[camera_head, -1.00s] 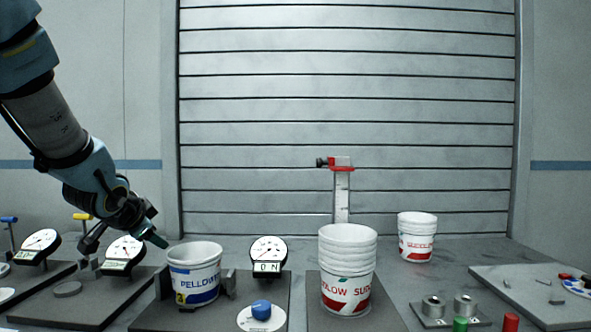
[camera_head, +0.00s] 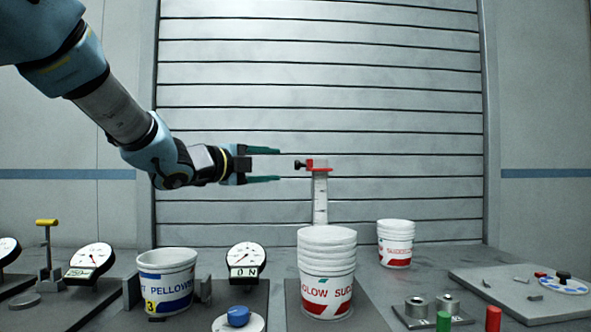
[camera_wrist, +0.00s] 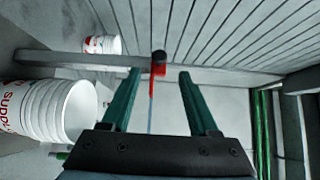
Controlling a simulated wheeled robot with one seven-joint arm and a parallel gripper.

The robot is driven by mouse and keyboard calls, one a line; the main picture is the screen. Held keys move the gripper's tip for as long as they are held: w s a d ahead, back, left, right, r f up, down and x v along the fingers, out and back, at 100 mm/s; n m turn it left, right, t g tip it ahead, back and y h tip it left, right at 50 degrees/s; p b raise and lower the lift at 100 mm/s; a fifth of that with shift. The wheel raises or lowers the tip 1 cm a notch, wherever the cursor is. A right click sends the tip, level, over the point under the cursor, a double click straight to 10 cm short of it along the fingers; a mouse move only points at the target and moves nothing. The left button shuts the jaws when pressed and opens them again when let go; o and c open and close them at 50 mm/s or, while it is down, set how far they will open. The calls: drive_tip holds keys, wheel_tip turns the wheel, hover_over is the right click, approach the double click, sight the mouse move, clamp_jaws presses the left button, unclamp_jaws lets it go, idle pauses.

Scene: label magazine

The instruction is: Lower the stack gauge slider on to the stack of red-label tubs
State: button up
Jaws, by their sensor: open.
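The stack gauge slider (camera_head: 317,164) is red with a black knob on its left side. It sits at the top of a pale upright scale (camera_head: 320,200), well above the stack of red-label tubs (camera_head: 327,270). The stack stands upright on a dark plate in front of the scale. My gripper (camera_head: 280,164) is open and level, just left of the slider, with its fingers pointing at the knob. In the wrist view the slider (camera_wrist: 158,68) shows between and just beyond the two green fingertips (camera_wrist: 160,73). The stack (camera_wrist: 50,108) is at the left there.
A blue-label tub (camera_head: 166,285) stands at the left, near a dial gauge (camera_head: 246,260). A single red-label tub (camera_head: 395,245) stands behind and right of the stack. Metal cylinders (camera_head: 416,307) and a grey board (camera_head: 510,290) are at the right. The air around the slider is clear.

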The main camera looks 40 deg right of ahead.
sight(297, 165)
drive_tip(key=d, duration=0.3)
drive_tip(key=d+p, duration=0.1)
drive_tip(key=d, duration=0.2)
drive_tip(key=w+d+p, duration=0.1)
drive_tip(key=d, duration=0.2)
drive_tip(key=shift+d, duration=0.25)
drive_tip(key=c, duration=0.9)
wheel_tip(297, 165, down, 13)
drive_tip(key=b, duration=1.3)
drive_tip(key=shift+f, duration=0.1)
drive_tip(key=o, duration=0.9)
